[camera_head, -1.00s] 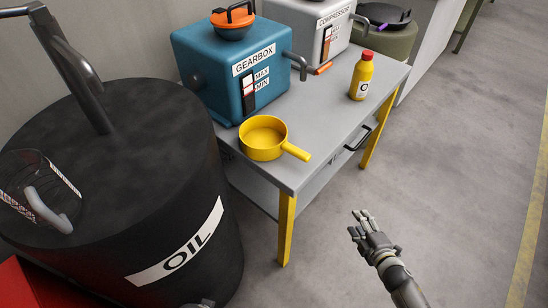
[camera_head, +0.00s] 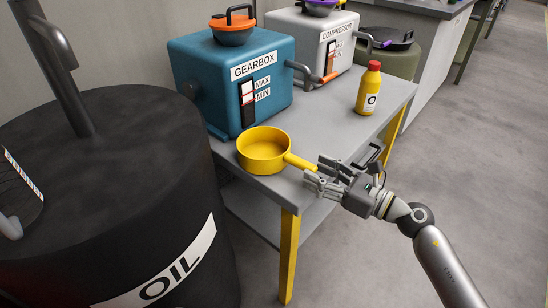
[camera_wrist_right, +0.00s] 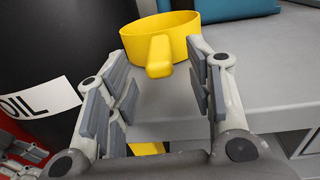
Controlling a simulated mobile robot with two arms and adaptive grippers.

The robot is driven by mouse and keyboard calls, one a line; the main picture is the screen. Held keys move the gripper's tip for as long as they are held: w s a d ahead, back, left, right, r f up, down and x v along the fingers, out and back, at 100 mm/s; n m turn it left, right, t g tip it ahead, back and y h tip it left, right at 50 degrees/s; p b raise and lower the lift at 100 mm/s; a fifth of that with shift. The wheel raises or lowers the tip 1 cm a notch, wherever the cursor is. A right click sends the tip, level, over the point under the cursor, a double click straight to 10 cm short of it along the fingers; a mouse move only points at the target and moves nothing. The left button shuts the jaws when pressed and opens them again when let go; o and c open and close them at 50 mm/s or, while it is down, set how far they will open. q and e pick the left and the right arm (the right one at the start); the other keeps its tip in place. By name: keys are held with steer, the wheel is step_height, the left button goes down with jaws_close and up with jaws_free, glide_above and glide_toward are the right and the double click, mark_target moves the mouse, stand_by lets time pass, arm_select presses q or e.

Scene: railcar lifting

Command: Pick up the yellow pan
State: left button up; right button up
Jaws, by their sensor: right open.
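The yellow pan (camera_head: 262,152) sits upright near the front left corner of the grey table (camera_head: 345,128), its handle pointing to the right toward the table's front edge. My right gripper (camera_head: 312,176) is open and empty, with its fingers close to the end of the handle. In the right wrist view, the pan (camera_wrist_right: 190,22) is ahead, and its handle (camera_wrist_right: 160,57) points toward the space between the spread fingers of my right gripper (camera_wrist_right: 160,95). I cannot tell whether any finger touches the handle.
A blue gearbox box (camera_head: 205,75) stands just behind the pan. A grey compressor box (camera_head: 300,25) and a yellow bottle with a red cap (camera_head: 369,90) stand farther along the table. A large black oil drum (camera_head: 100,180) is on the left. The floor at right is clear.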

mark_target(287, 156)
steer(key=x, duration=0.6)
steer(key=shift+w+a+r, duration=0.1)
steer(key=shift+a+r, duration=0.05)
steer(key=shift+a, duration=0.1)
steer(key=shift+c, duration=0.2)
jaws_close()
steer(key=shift+r, duration=0.1)
